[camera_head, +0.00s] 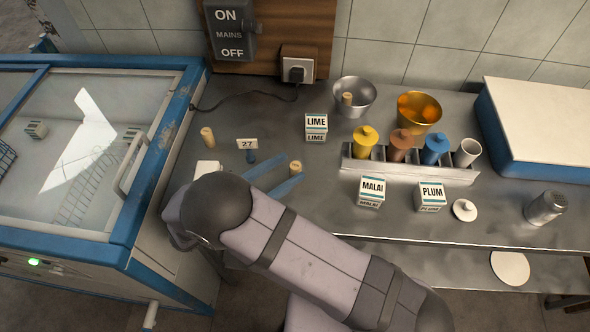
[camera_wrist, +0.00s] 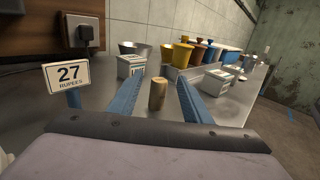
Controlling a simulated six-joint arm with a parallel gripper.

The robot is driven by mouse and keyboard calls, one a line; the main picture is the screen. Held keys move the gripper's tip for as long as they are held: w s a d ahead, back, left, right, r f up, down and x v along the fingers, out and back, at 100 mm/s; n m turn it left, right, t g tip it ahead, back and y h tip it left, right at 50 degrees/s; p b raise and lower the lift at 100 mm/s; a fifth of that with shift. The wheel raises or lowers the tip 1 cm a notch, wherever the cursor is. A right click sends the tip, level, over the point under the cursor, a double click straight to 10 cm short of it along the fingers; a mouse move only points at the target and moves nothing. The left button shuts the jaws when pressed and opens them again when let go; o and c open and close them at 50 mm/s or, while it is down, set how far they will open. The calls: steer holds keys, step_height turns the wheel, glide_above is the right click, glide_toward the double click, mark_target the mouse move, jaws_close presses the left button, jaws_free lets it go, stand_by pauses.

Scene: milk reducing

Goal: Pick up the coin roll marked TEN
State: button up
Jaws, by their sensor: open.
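A tan coin roll (camera_head: 296,168) stands upright on the steel counter (camera_head: 330,198). It also shows in the wrist view (camera_wrist: 157,95), between the two blue fingers. My gripper (camera_head: 287,166) is open, with a finger on each side of this roll and visible gaps in the wrist view (camera_wrist: 160,74). A second tan roll (camera_head: 207,137) stands at the counter's left, near the freezer. A third (camera_head: 347,99) is in the steel bowl (camera_head: 366,102). The markings on the rolls are too small to read, so I cannot tell which says TEN.
A sign reading 27 (camera_head: 247,144) stands left of my gripper. A LIME box (camera_head: 316,122) is behind it. MALAI (camera_head: 372,187) and PLUM (camera_head: 431,192) boxes stand right, before a rack (camera_head: 400,168) of colored containers. A blue-edged freezer (camera_head: 150,170) borders the left.

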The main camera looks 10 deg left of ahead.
steer(key=shift+p+x, duration=1.75)
steer(key=shift+x, duration=1.6)
steer(key=shift+w+d+f, duration=0.25)
steer(key=shift+d, duration=0.05)
jaws_close()
